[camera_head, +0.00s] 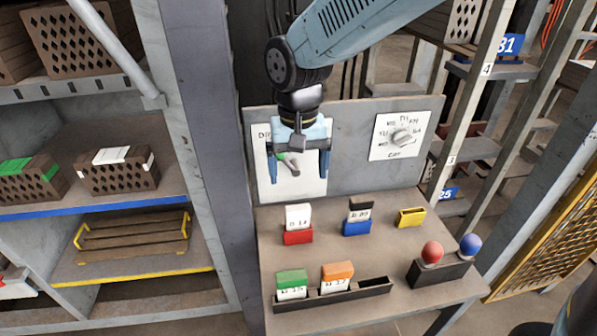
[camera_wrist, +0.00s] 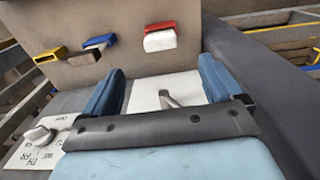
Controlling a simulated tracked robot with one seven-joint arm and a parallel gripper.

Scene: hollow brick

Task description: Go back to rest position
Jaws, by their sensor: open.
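My gripper (camera_head: 298,168) is open and empty, in front of the upright grey panel at the back of the bench. Its two blue fingers point down, one on each side of a small lever (camera_head: 291,161) on a white plate (camera_head: 290,187). In the wrist view my gripper (camera_wrist: 160,88) is also spread wide, with the lever (camera_wrist: 167,99) and white plate (camera_wrist: 150,84) between the fingers. I cannot tell whether a finger touches the lever. My arm reaches down from the upper right in the head view.
A rotary dial (camera_head: 401,138) is right of my gripper. On the bench (camera_head: 330,250) stand red (camera_head: 298,236), blue (camera_head: 357,227) and yellow (camera_head: 411,217) holders, a black tray (camera_head: 340,299) with green and orange cards, and red (camera_head: 432,252) and blue (camera_head: 470,245) balls. Shelves flank both sides.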

